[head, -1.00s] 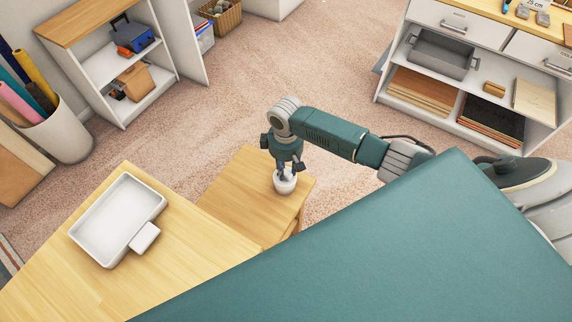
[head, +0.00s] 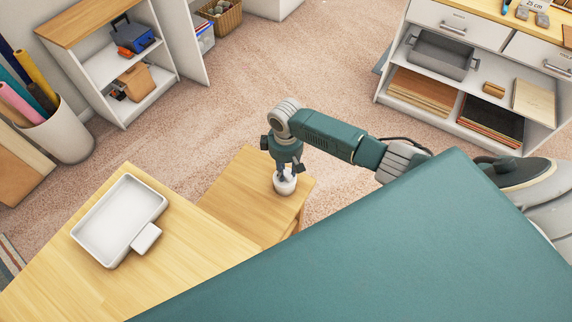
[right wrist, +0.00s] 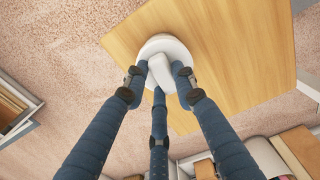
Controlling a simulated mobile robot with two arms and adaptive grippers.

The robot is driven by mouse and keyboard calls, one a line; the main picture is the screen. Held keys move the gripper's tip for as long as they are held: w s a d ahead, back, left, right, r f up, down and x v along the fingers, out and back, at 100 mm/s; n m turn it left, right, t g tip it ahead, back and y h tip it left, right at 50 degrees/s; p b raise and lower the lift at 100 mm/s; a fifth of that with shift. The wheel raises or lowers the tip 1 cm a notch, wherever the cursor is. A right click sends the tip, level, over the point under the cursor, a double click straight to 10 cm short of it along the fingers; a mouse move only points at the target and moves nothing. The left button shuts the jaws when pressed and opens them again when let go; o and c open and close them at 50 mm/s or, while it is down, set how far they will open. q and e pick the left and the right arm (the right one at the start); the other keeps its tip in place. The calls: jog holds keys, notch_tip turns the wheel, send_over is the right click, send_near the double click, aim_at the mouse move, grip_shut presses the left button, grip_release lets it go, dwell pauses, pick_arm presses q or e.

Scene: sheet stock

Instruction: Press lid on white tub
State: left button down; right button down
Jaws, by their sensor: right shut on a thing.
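The white tub (head: 285,188) stands upright on the lower wooden surface, near its right corner. My right gripper (head: 285,174) points down onto it from above. In the right wrist view, a round white lid (right wrist: 165,43) with a pale block-shaped handle (right wrist: 160,68) shows between the three blue fingers. My right gripper is shut on the lid by this handle. The lid is at the top of the tub, but the fingers hide the seam, so I cannot tell whether it is fully seated. My left gripper is not in view.
A white tray (head: 87,231) with a small white block at its corner lies on the higher wooden table (head: 190,262) at left. A large teal surface fills the lower right. Shelves (head: 110,70) stand at back left, a cabinet (head: 475,75) at right. Carpet between them is clear.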

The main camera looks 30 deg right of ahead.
jog(key=c, duration=0.8)
grip_release()
jog(key=shift+c, duration=0.2)
jog(key=shift+r, duration=0.1)
jog(key=shift+r+p, duration=3.4)
jog(key=shift+p, duration=0.4)
